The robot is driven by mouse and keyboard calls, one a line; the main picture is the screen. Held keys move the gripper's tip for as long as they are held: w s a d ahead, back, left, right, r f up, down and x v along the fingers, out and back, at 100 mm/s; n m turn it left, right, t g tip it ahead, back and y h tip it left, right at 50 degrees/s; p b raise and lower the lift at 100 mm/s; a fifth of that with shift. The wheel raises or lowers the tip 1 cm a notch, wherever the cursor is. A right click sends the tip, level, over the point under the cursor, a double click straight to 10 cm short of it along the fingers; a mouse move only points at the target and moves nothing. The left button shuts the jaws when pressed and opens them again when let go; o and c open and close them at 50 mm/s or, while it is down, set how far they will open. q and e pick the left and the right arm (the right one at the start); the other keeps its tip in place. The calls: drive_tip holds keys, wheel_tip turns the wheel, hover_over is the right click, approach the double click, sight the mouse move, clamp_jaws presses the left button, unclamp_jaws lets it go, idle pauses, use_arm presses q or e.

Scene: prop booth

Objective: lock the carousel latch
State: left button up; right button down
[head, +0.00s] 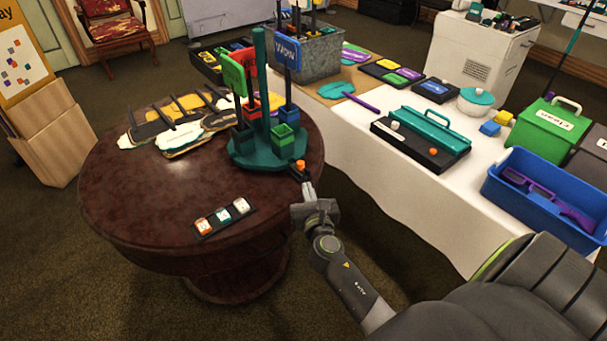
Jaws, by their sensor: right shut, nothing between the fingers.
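The carousel is a dark green round stand (240,158) with a central post and several square cups, on the round table's right side. Some cups hold upright signs. The latch, a small dark block with an orange knob (300,165), sits at the carousel's front right edge by the table rim. My right gripper (306,186) is shut and empty, its fingertips right at the latch's near end. I cannot tell whether they touch it, or which way the latch is set. My left gripper is not in view.
The round brown table (140,205) also carries a black strip with three small blocks (223,217) and several flat cutouts (180,125). A white-covered table (365,165) stands close on the right, with a black case (405,150) and a blue bin (515,205). The round table's front left is clear.

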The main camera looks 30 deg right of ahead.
sight(301, 167)
drive_tip(key=x, duration=0.5)
drive_tip(key=shift+w+d+b, duration=0.15)
drive_tip(key=shift+w+b, duration=0.15)
drive_tip(key=shift+w, duration=0.05)
drive_tip(key=shift+w+d, duration=0.2)
drive_tip(key=shift+w, duration=0.3)
